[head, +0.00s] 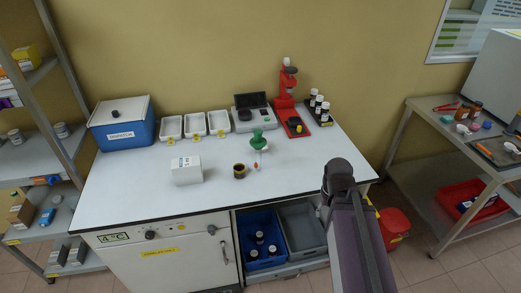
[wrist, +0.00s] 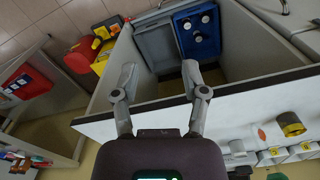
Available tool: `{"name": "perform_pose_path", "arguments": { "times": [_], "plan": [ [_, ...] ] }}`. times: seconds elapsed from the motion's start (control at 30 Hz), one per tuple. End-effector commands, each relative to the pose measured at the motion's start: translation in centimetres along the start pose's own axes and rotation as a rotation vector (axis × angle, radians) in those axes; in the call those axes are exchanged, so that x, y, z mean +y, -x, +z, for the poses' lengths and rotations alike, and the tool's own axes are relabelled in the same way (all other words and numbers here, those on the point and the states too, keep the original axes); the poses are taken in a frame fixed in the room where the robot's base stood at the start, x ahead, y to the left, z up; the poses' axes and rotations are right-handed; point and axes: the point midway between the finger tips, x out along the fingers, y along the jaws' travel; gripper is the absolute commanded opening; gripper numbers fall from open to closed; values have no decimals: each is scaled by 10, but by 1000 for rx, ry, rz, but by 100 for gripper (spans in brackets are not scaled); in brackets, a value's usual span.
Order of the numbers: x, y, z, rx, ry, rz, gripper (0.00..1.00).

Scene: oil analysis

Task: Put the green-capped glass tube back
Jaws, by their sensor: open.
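A green object (head: 258,138) stands on the white bench right of centre, with a pale, glassy-looking part below it. I cannot tell whether this is the green-capped glass tube or a stand. A bit of green (wrist: 276,176) also shows at the bottom edge of the wrist view. My gripper (wrist: 159,70) is open, with nothing between its fingers. It points down past the bench's front edge, near the open lower compartment. In the head view my arm is at the right front of the bench.
A dark jar with a yellow band (head: 240,171) and a white box (head: 187,170) stand on the bench. A blue crate (head: 262,240) with dark-capped bottles and a grey crate (head: 302,228) sit below. Three white trays, a scale and a red stand (head: 292,115) line the back.

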Motion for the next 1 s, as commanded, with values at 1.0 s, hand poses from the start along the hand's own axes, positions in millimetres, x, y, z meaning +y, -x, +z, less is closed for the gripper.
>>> {"name": "perform_pose_path", "arguments": {
  "times": [1.0],
  "plan": [
    [-58, 25, -71, 280, -226, 359, 90]
  ]
}}
